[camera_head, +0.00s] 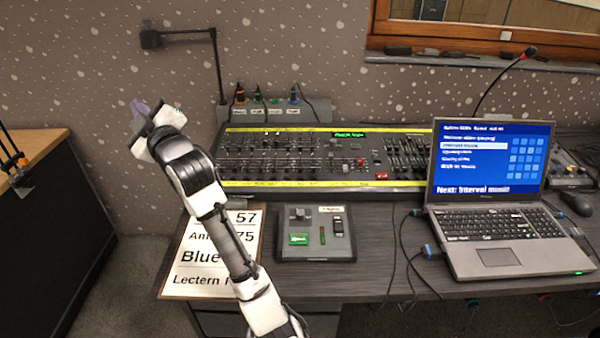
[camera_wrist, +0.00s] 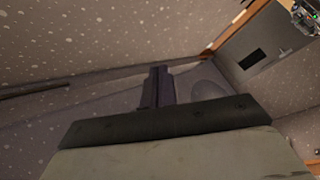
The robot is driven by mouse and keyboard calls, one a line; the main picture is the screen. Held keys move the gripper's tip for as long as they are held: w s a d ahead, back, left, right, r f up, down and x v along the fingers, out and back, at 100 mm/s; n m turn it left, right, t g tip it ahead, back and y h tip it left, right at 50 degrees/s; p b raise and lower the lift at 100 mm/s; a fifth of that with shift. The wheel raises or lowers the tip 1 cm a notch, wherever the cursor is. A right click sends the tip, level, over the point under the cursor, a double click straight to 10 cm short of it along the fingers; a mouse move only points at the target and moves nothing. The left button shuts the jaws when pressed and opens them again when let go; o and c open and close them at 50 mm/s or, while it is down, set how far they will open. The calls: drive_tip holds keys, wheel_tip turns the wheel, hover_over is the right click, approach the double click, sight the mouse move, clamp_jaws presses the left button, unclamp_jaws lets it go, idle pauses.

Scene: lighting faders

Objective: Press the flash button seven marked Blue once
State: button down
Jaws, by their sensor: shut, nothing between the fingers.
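The lighting desk (camera_head: 400,188) lies at the back of the table, a long black console with yellow label strips and rows of faders. Flash button seven and its Blue label are too small to make out in the head view. My gripper (camera_head: 140,106) is raised in the air to the left of the desk, well apart from it. In the wrist view my gripper's fingers (camera_wrist: 158,86) are together with nothing between them, and the desk does not clearly show there.
A paper sheet (camera_head: 184,277) and a small control box (camera_head: 315,250) lie in front of the desk. A laptop (camera_head: 490,160) stands at the right, with a gooseneck microphone (camera_head: 505,72) behind. A lamp arm (camera_head: 216,70) rises behind the desk's left end. Cables hang beside the laptop.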

drive_tip(key=w+d+f+g+h+p, duration=0.1)
drive_tip(key=w+d+f+h+p, duration=0.1)
drive_tip(key=w+d+f+h, duration=0.45)
drive_tip(key=g+h+p, duration=0.2)
drive_tip(key=g+p, duration=0.1)
drive_tip(key=g, duration=0.3)
hover_over(300, 177)
drive_tip(key=s, duration=0.2)
wheel_tip(300, 177, down, 10)
drive_tip(key=shift+w+d+f, duration=0.2)
drive_tip(key=shift+d+f, duration=0.05)
drive_tip(key=shift+d, duration=0.25)
drive_tip(key=shift+f, duration=0.1)
drive_tip(key=shift+w+f+b, duration=0.2)
drive_tip(key=shift+f+b, duration=1.1)
drive_tip(key=shift+f, duration=0.85)
drive_tip(key=shift+w+f+b, duration=0.2)
drive_tip(key=shift+f+b, duration=1.1)
drive_tip(key=shift+f, duration=0.8)
drive_tip(key=shift+f+b, duration=0.35)
drive_tip(key=shift+f, duration=0.1)
